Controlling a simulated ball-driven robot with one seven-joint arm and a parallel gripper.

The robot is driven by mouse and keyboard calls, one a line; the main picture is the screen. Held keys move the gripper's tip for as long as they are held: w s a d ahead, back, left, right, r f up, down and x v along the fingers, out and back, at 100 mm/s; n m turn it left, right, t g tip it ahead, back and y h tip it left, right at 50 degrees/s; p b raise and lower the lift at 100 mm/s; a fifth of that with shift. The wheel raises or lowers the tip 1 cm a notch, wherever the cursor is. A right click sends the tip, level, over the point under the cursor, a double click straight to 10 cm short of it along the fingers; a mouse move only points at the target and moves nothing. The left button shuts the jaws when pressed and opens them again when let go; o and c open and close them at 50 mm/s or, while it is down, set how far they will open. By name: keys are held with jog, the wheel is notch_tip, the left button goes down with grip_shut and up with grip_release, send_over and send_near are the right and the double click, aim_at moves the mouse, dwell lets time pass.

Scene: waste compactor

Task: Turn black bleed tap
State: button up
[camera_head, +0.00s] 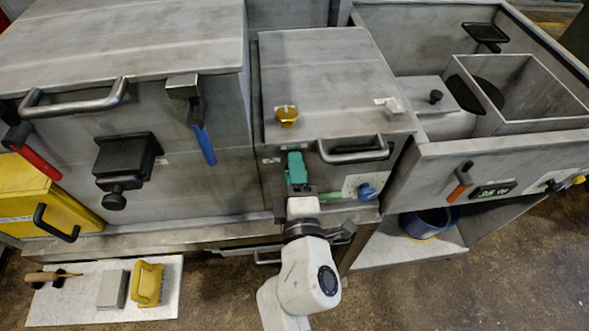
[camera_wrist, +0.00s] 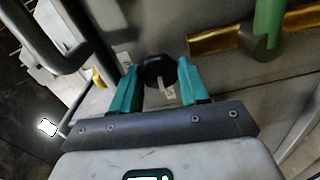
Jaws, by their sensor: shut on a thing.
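The black bleed tap (camera_wrist: 158,70) is a small dark knob with a pale tag hanging at its front, seen in the wrist view. My gripper (camera_wrist: 158,66) has its two teal fingers on either side of the knob and is shut on it. In the head view my gripper (camera_head: 296,160) is at the front face of the middle grey cabinet (camera_head: 330,90), left of its metal bar handle (camera_head: 352,152). The tap is hidden behind the fingers there.
A green lever (camera_wrist: 268,22) on a brass pipe (camera_wrist: 215,40) sits right of the tap in the wrist view. A blue knob (camera_head: 367,191) is on the cabinet front. A blue-handled lever (camera_head: 204,143) hangs to the left.

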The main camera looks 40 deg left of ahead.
dwell(0.4)
jog(key=o, duration=1)
jog(key=shift+d, duration=0.1)
jog(key=p+v, duration=0.2)
jog(key=v, duration=0.8)
jog(key=shift+s+d, duration=0.15)
jog(key=shift+s, duration=0.15)
